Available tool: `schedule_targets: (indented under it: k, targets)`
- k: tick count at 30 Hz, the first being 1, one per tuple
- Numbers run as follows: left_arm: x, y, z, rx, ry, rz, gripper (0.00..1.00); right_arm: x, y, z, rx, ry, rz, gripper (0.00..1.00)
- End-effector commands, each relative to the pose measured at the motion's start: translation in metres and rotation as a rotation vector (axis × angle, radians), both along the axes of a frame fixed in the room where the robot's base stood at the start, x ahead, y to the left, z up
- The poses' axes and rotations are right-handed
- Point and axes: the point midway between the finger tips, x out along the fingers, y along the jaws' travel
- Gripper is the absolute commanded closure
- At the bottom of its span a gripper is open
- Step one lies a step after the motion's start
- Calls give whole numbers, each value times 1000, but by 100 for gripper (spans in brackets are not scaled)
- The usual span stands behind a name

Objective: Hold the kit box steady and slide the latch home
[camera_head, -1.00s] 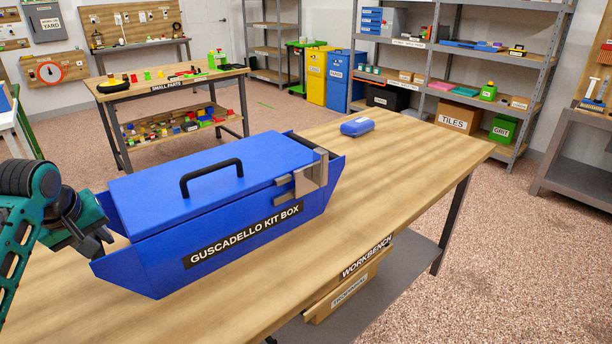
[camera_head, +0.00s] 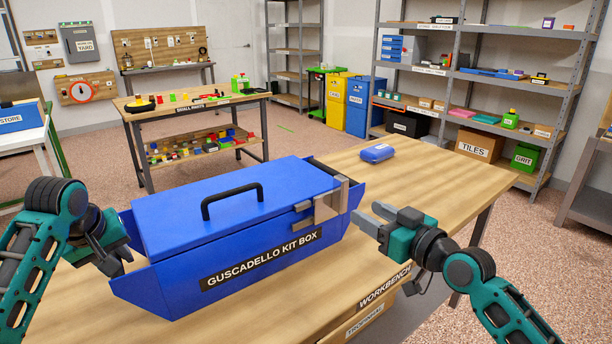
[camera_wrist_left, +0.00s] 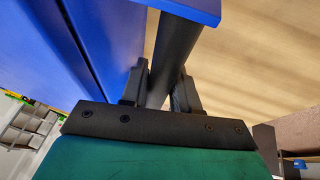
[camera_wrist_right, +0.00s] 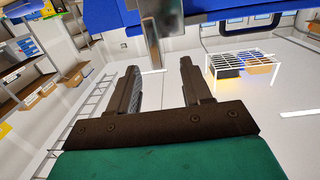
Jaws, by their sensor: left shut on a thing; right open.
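The blue kit box (camera_head: 180,283) with a closed lid and a black top handle (camera_head: 232,198) stands on the workbench (camera_head: 440,178). A metal latch (camera_head: 327,204) sits at its right front corner; whether it is fully home I cannot tell. My left gripper (camera_head: 118,262) is at the box's left end; in the left wrist view it is shut on a dark bar (camera_wrist_left: 176,60) at that end. My right gripper (camera_head: 372,218) is open and empty, just right of the latch. The latch also shows ahead of its fingers in the right wrist view (camera_wrist_right: 152,45).
The bench top to the right of the box is clear. A small-parts table (camera_head: 190,107) and shelves (camera_head: 480,75) stand farther back.

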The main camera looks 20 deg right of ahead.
Motion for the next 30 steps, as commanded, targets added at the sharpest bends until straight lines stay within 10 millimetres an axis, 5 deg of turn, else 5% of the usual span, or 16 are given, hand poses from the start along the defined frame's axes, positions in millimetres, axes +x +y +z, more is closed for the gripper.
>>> schedule_targets:
  k: [6,24,30]
  targets:
    - [-1,-4,-2,-4,3,-8,100,12,-7,30,16,-48,10,51]
    - [0,-3,-1,-4,0,-7,100,101,26,31,18,-47,11,51]
    - [0,-3,-1,-4,0,-7,100,117,32,30,15,-47,11,51]
